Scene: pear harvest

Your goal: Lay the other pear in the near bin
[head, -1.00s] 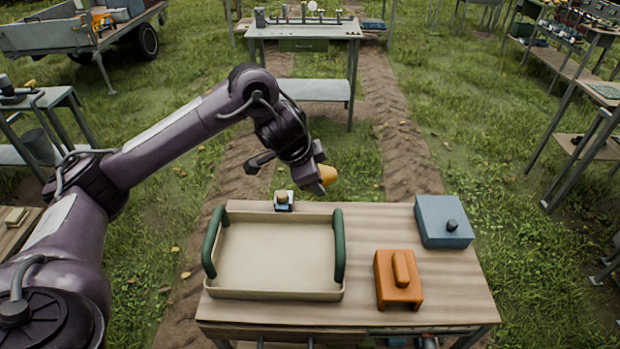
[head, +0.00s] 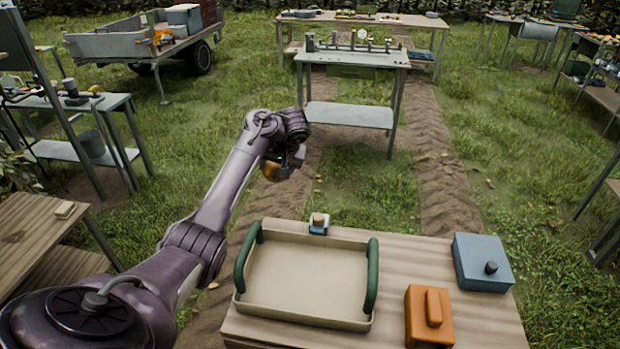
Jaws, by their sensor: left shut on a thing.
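My left gripper (head: 280,167) is shut on a yellow-orange pear (head: 271,171), partly hidden by the fingers. It holds the pear in the air, up the picture and to the left of the small blue item at the wooden table's far edge. A beige tray (head: 308,280) with two green handles lies empty on the wooden table, closer to me than the gripper. I cannot pick out a thing that is clearly the near bin. My right gripper is not in view.
A grey workbench (head: 352,58) stands beyond on grass. Another wooden table (head: 30,225) is at left.

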